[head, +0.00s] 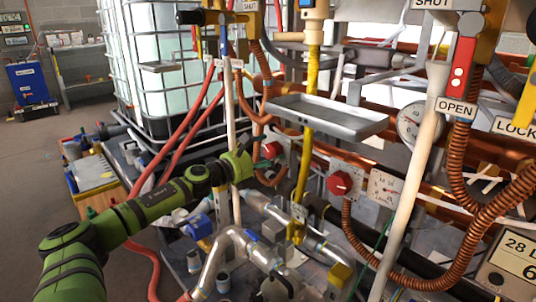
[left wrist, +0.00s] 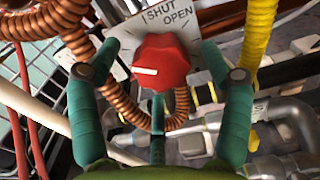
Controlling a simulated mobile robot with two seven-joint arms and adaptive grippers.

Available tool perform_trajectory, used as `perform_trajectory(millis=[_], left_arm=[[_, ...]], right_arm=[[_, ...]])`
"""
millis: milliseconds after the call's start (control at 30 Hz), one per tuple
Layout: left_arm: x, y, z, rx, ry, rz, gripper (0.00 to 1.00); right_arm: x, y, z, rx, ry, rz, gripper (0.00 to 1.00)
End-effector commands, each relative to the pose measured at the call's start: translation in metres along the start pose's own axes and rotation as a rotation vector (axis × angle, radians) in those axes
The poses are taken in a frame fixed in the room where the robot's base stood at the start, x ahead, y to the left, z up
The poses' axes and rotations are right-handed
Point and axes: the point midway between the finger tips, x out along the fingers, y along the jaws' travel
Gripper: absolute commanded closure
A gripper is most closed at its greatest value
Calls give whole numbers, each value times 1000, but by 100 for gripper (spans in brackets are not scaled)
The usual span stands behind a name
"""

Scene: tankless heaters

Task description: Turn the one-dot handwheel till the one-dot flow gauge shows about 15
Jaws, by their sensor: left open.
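A red handwheel (head: 272,150) on a pale plate is just beyond my left gripper (head: 258,163) in the head view. In the left wrist view this red handwheel (left wrist: 160,62) has a white mark pointing left, and its plate reads SHUT and OPEN. My left gripper (left wrist: 158,68) is open, its green fingers on either side of the wheel with gaps showing. A second red handwheel (head: 340,183) sits to the right, beside a square-faced gauge (head: 385,188). A round gauge (head: 410,123) is higher up. I cannot read dots or needle values. My right gripper is not in view.
A yellow pipe (head: 306,130), a grey tray (head: 328,117) and a white post (head: 408,200) stand near the wheels. Copper-coloured corrugated hoses (head: 470,215) hang at the right. Silver pipes (head: 235,245) run below my left arm. Open floor lies at the far left.

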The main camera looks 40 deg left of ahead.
Motion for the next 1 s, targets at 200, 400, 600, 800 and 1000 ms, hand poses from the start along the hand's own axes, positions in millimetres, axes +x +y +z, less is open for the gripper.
perform_trajectory(millis=[200,400,600,800,1000], left_arm=[[6,0,0,1,0,-1,21],[7,0,0,2,1,-1,21],[7,0,0,2,1,-1,57],[7,0,1,2,-1,-1,77],[7,0,2,-13,-2,0,77]], right_arm=[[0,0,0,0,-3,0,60],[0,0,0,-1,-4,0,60],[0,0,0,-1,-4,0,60],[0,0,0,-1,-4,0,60],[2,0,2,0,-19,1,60]])
